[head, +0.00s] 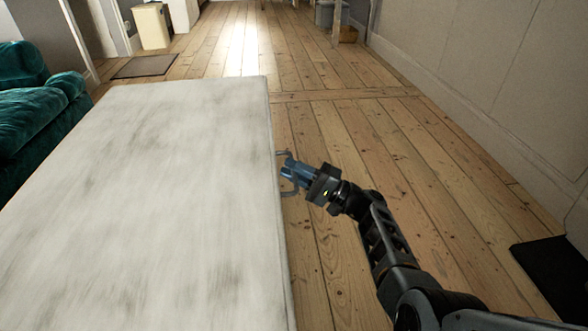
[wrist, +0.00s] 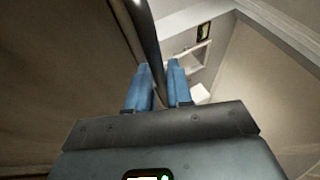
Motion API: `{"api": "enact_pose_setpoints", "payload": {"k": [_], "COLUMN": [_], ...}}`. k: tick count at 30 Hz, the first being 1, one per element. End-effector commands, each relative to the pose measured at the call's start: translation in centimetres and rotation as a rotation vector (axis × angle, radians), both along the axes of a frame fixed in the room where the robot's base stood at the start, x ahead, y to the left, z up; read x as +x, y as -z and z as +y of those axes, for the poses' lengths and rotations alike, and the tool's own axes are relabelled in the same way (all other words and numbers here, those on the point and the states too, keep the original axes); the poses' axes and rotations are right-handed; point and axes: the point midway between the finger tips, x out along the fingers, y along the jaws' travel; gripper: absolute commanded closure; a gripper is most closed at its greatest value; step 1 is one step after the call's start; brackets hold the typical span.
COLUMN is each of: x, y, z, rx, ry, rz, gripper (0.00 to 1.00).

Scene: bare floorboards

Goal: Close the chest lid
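The chest lid (head: 150,190) is a large, worn whitish panel filling the left and middle of the head view. Its right edge runs beside my gripper (head: 288,172). A thin grey handle (head: 284,191) sticks out from that edge at my fingertips. In the wrist view a dark bar (wrist: 146,35), apparently this handle, passes between the two blue fingers of my gripper (wrist: 160,66). The fingers lie close on either side of it and look shut on it. The chest body and how far the lid stands open are hidden in the head view.
Bare floorboards (head: 350,150) lie clear to the right of the panel, up to a pale wall (head: 490,80). A teal sofa (head: 40,115) stands at the left. A dark mat (head: 555,270) lies at the right, and a grey bin (head: 325,14) stands far back.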

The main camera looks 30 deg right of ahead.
Motion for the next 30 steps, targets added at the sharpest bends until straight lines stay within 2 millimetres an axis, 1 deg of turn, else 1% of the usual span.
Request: {"api": "enact_pose_setpoints", "payload": {"k": [1, 2, 13, 16, 20, 27, 30], "x": [-0.3, -0.3, -0.4, -0.6, -1.6, -4.1, -4.7], "y": [1.6, 1.6, 1.5, 1.6, 2.0, 3.1, 3.4], "z": [0.3, 0.3, 0.2, -0.1, -1.3, -3.9, -4.7], "rx": [-0.006, -0.006, -0.005, -0.004, -0.003, -0.003, -0.003], "ry": [0.002, 0.002, 0.002, 0.003, 0.004, 0.004, 0.004], "rz": [0.03, 0.03, 0.029, 0.029, 0.03, 0.024, 0.021], "gripper": [0.78, 0.77, 0.77, 0.77, 0.77, 0.77, 0.77]}}
